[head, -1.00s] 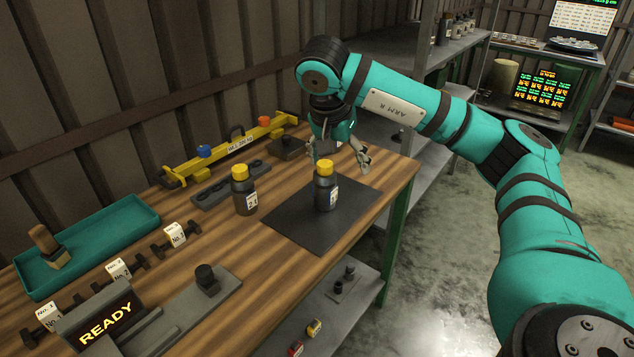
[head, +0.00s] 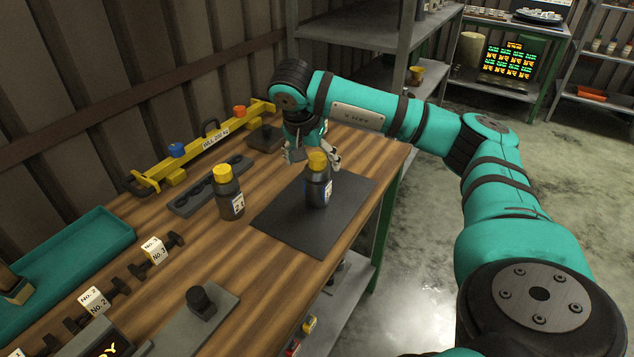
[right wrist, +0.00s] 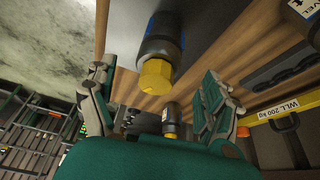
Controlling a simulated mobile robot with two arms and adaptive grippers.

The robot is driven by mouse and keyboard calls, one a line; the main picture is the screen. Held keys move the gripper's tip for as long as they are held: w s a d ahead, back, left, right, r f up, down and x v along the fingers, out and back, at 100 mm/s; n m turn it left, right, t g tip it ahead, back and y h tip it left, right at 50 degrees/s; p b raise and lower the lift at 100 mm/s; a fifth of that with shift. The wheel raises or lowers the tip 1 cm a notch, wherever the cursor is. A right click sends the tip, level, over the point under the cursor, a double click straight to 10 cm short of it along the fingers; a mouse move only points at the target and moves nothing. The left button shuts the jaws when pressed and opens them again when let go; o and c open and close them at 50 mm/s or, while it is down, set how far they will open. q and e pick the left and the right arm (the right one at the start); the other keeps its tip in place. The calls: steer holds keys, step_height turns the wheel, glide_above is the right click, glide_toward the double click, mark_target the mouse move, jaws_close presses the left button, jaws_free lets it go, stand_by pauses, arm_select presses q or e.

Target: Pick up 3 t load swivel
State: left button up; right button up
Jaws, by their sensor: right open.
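A dark swivel with a yellow cap (head: 317,187) stands upright on the black mat; its label is too small to read. It shows large in the right wrist view (right wrist: 165,50), with its yellow hexagonal top near my fingers. Another yellow-capped swivel (head: 229,195), apparently marked 2 t, stands on the wood to its left. In the right wrist view a further dark, yellow-ended part with a white label (right wrist: 170,118) shows between the fingers, farther off. My right gripper (head: 315,157) is open, just behind the mat swivel's cap. My left gripper is not in view.
A yellow beam (head: 205,146) and a dark holed rack (head: 208,185) lie towards the wall. A teal tray (head: 75,260), several numbered weights and a grey plate with a black knob (head: 199,300) occupy the left. The mat's front (head: 300,235) is clear.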

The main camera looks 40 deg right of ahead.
mark_target(317, 184)
steer(key=shift+w+d+f, duration=0.15)
steer(key=shift+d+f, duration=0.1)
steer(key=shift+f, duration=0.4)
steer(key=shift+w+d+f, duration=0.1)
steer(key=shift+d+f, duration=0.1)
steer(key=shift+f, duration=0.3)
steer(key=shift+d+f, duration=0.15)
steer(key=shift+f, duration=0.1)
steer(key=x, duration=0.1)
steer(key=p+x, duration=0.1)
steer(key=x, duration=0.1)
steer(key=shift+w+d+f, duration=0.1)
steer(key=shift+d+f, duration=0.05)
steer(key=shift+d, duration=0.3)
steer(key=shift+w+d+f, duration=0.1)
steer(key=shift+d+f, duration=0.05)
steer(key=shift+f, duration=0.3)
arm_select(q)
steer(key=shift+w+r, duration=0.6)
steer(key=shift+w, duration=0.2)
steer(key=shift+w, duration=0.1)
arm_select(e)
steer(key=shift+r, duration=0.1)
jaws_close()
